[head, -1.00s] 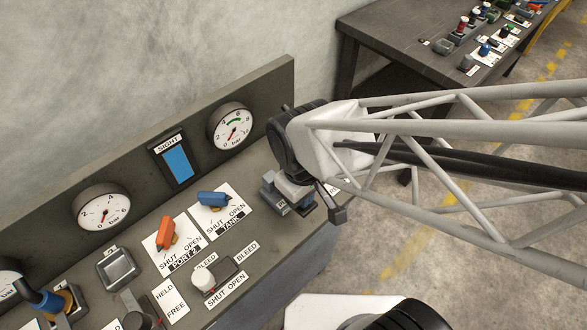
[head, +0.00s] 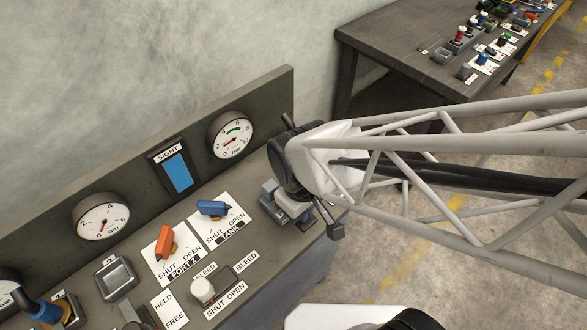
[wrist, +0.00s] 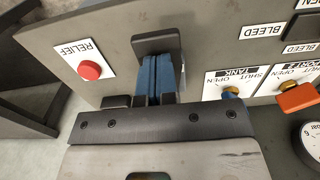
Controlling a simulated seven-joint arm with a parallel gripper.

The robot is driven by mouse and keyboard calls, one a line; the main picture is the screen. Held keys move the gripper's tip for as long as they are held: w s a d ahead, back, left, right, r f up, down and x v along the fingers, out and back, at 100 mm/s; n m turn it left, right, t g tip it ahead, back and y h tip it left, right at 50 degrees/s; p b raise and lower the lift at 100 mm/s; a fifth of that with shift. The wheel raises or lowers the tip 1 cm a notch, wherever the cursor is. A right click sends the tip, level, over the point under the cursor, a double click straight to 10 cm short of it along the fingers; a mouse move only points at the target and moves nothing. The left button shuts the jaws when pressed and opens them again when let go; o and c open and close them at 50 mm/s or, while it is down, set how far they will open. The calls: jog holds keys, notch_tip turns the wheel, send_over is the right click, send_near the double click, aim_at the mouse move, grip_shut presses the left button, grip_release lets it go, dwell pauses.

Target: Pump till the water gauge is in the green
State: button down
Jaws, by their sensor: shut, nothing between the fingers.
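The gauge with a green arc (head: 231,135) is at the back panel's right, marked in bar. Its thin red needle seems to lie below the green, but it is too small to read exactly. My gripper (wrist: 157,78) shows in the wrist view as two blue fingers shut together, with nothing between them. Their tips are at a dark grey pad (wrist: 157,42) on the bench panel. I cannot tell whether they touch it. In the head view my wrist hides most of this spot, and a grey block (head: 270,190) shows beside it.
A blue sight window (head: 177,170) is left of the gauge. The blue TANK lever (head: 212,208), orange PORT 2 lever (head: 165,242) and white BLEED knob (head: 202,290) stand nearby. A red RELIEF button (wrist: 90,70) is near the pad. Another bench (head: 400,50) stands behind.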

jog(key=shift+r, duration=3.7)
jog(key=d+r+m+t, duration=0.1)
jog(key=d+r+m, duration=0.3)
jog(key=d, duration=0.5)
jog(key=w+d+r+m+t, duration=0.1)
jog(key=d+r+m, duration=0.4)
jog(key=d+r, duration=0.2)
jog(key=shift+w+d+t, duration=0.2)
jog(key=shift+d+t, duration=0.1)
jog(key=shift+d, duration=0.8)
jog(key=shift+a+r, duration=0.1)
jog(key=s+a+f+n+g, duration=0.1)
jog(key=a+f+n, duration=0.4)
jog(key=a, duration=1.3)
jog(key=shift+s+f+n+g, duration=0.2)
jog(key=shift+n+g, duration=0.6)
jog(key=shift+n, duration=1.2)
